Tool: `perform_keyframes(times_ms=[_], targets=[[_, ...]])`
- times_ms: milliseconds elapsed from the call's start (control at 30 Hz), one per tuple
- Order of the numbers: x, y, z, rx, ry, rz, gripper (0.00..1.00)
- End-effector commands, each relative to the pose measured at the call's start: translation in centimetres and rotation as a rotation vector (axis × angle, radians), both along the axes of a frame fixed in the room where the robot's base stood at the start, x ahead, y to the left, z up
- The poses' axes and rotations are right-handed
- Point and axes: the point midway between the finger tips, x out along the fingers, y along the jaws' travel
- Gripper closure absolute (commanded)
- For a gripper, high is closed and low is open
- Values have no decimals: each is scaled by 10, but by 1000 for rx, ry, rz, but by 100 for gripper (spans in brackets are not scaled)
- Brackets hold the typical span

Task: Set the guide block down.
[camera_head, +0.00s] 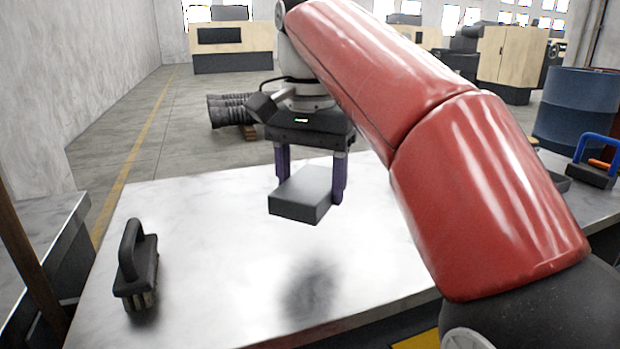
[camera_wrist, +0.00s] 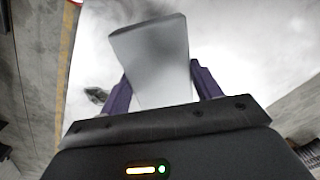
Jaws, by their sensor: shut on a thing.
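The guide block (camera_head: 301,194) is a plain grey rectangular block, held between the two purple fingers of my gripper (camera_head: 311,180). It hangs above the pale metal tabletop (camera_head: 220,240), with a dark shadow on the table below and apart from it. In the wrist view the block (camera_wrist: 155,60) sticks out beyond the gripper (camera_wrist: 160,88), with a finger on each side. The lower ends of the fingers are partly hidden by the block in the head view.
A black-handled brush (camera_head: 137,266) stands at the table's left. A dark tray (camera_head: 556,181) and a blue-handled tool (camera_head: 594,165) are at the right, with a blue barrel (camera_head: 578,108) behind. The tabletop under and around the block is clear.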

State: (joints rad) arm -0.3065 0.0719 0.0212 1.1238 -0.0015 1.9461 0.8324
Motion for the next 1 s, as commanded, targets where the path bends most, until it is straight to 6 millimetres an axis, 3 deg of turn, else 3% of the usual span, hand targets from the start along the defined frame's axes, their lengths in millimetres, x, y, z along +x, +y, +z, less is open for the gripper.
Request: perform_keyframes(times_ms=[267, 700, 1000], targets=[[-1, 0, -13, 1, -4, 0, 100], [-1, 0, -54, 2, -7, 0, 100], [-1, 0, -64, 2, -7, 0, 100]])
